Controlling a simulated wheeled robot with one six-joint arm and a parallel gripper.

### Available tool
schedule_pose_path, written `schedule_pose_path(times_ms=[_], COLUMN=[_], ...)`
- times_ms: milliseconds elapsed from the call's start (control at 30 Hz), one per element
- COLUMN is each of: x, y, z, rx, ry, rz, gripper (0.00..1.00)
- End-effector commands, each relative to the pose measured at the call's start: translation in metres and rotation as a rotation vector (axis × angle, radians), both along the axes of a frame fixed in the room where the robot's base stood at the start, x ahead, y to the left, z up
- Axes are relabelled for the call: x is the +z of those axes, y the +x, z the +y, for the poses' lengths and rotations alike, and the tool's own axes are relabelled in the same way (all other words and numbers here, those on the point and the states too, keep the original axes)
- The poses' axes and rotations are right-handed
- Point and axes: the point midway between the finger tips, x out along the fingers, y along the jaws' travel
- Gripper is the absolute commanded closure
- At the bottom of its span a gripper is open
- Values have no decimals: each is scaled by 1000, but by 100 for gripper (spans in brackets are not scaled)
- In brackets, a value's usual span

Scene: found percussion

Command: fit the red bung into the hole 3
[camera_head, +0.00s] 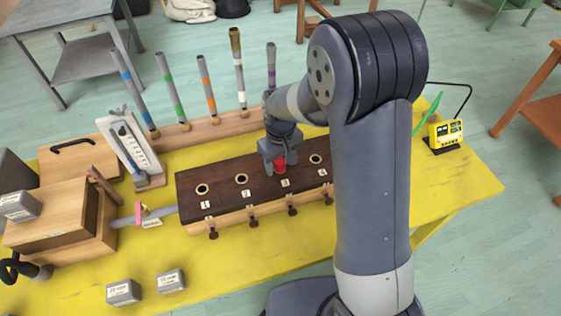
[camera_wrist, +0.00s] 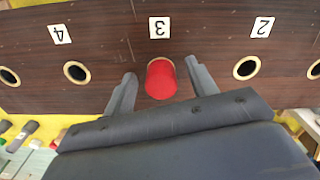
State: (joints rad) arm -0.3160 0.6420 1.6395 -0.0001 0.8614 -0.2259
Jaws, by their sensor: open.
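The red bung (camera_head: 280,165) stands on the dark brown board (camera_head: 218,180) at the place of hole 3, just behind the label 3 (camera_head: 285,183). In the wrist view the bung (camera_wrist: 160,79) shows as a red cylinder in line with the other holes, beside the label 3 (camera_wrist: 159,28). It covers the hole 3, whose rim is hidden, so how deep it sits cannot be told. My gripper (camera_head: 279,161) is low over the board. In the wrist view its open fingers (camera_wrist: 160,72) are on either side of the bung, with gaps showing.
Open brass-rimmed holes 1 (camera_head: 202,189), 2 (camera_head: 241,179) and 4 (camera_head: 315,158) lie along the board. Upright coloured tubes (camera_head: 240,72) stand behind it. A wooden box (camera_head: 60,222) is at left, and small grey blocks (camera_head: 123,292) lie in front on the yellow table (camera_head: 215,272).

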Motion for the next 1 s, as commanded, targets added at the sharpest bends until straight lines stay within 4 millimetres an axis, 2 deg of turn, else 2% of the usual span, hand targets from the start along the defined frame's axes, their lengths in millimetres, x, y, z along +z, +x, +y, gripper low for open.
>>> schedule_pose_path(times_ms=[167, 400, 533, 700, 1000], x=[25, 74, 93, 104, 105], y=[1, 1, 1, 0, 0], z=[0, 0, 0, 0, 0], rx=[0, 0, 0, 0, 0], ry=[2, 2, 1, 0, 1], rz=[-6, -7, -4, -2, -1], gripper=[45, 45, 45, 45, 45])
